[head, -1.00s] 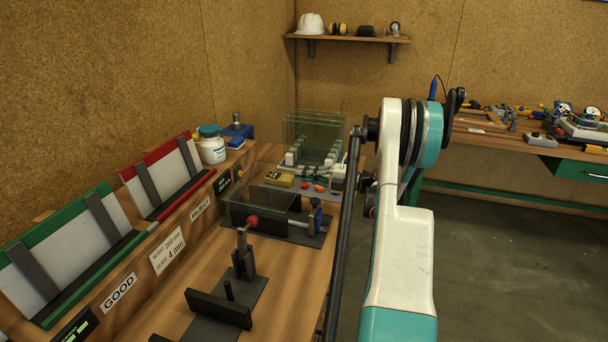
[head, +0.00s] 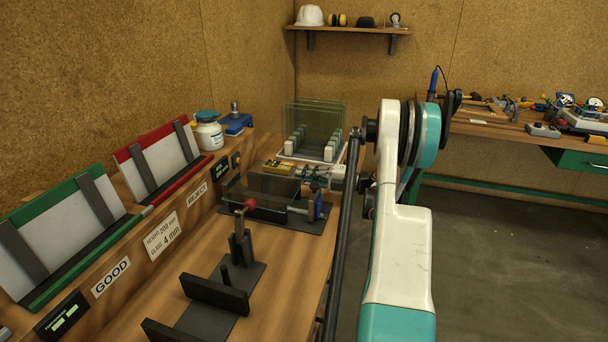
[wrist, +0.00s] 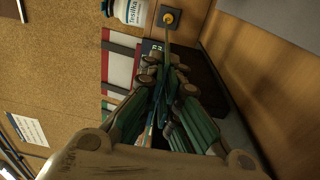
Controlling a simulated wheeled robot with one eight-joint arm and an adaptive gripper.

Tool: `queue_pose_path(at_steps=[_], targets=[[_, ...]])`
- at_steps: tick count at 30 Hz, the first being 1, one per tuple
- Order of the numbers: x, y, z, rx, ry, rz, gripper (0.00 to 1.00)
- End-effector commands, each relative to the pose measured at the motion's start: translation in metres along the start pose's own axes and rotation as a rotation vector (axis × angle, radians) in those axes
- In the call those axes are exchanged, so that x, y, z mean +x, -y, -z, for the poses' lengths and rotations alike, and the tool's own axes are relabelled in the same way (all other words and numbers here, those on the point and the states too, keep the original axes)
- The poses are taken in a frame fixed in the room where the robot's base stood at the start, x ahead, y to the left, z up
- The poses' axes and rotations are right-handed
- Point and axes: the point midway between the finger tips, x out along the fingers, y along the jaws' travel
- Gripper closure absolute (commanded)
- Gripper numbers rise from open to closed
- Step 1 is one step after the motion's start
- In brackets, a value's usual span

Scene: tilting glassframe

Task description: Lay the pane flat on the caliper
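Several clear glass panes (head: 312,118) stand upright in the white-block rack at the back of the bench. A dark see-through sheet (head: 262,188) shows at the fixture with a blue knob (head: 318,205) on a black base in front of them; I cannot tell whether this fixture is the caliper.
Green GOOD (head: 50,235) and red REJECT (head: 160,160) racks line the left wall. A white bottle (head: 208,133) stands behind them. Bare wood (head: 290,265) lies right of the stand.

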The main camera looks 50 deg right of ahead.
Motion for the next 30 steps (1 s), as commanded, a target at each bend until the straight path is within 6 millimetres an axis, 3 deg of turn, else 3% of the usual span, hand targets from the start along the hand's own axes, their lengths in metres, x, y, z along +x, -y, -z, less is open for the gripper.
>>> queue_pose_path(at_steps=[4, 16, 20, 30], targets=[[-0.0007, 0.0125, 0.0019, -0.001, -0.004, 0.013, 1.0], [-0.0011, 0.0158, 0.0032, -0.002, -0.008, 0.013, 1.0], [-0.0009, 0.0162, 0.0032, -0.002, -0.008, 0.013, 0.72], [-0.0002, 0.0148, 0.0033, -0.002, -0.008, 0.012, 0.72]])
